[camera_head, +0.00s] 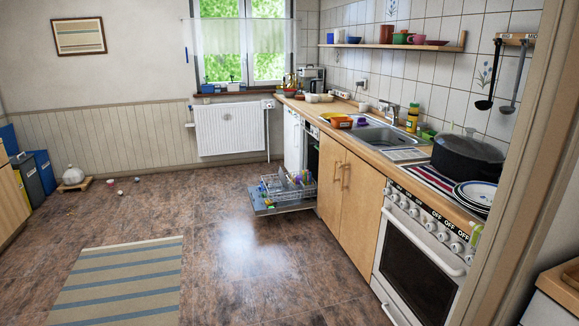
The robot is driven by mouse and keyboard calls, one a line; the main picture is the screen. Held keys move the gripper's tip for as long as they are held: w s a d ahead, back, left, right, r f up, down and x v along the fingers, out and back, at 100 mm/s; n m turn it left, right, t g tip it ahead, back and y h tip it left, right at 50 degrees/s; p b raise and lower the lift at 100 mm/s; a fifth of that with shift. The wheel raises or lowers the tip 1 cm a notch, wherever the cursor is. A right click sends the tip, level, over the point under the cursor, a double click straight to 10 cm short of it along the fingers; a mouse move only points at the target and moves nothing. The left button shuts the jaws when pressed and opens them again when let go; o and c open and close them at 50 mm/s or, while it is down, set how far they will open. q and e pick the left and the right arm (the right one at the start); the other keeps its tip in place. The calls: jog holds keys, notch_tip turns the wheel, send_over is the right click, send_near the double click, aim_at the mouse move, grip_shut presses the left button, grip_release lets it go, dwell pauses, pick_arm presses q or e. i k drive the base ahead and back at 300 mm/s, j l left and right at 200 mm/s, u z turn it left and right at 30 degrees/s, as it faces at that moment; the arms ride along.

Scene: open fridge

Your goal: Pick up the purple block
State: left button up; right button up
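I see no clearly recognisable purple block. A small purple object (362,121) sits by the near-left edge of the sink, beside an orange container (341,122). It is too small to tell whether it is a block. Neither of my grippers shows in the head view.
The open dishwasher door with its pulled-out rack (288,187) juts into the floor. A stove (424,246) stands at the right, with a black pot (467,158) and plates on top. A striped rug (120,284) lies at the left. The middle floor is clear.

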aim_at(362, 121)
jog(key=i, duration=3.1)
jog(key=i+j+z, duration=0.15)
jog(key=i, duration=0.5)
jog(key=i+j, duration=0.1)
jog(key=i, duration=0.55)
jog(key=l+z, duration=0.05)
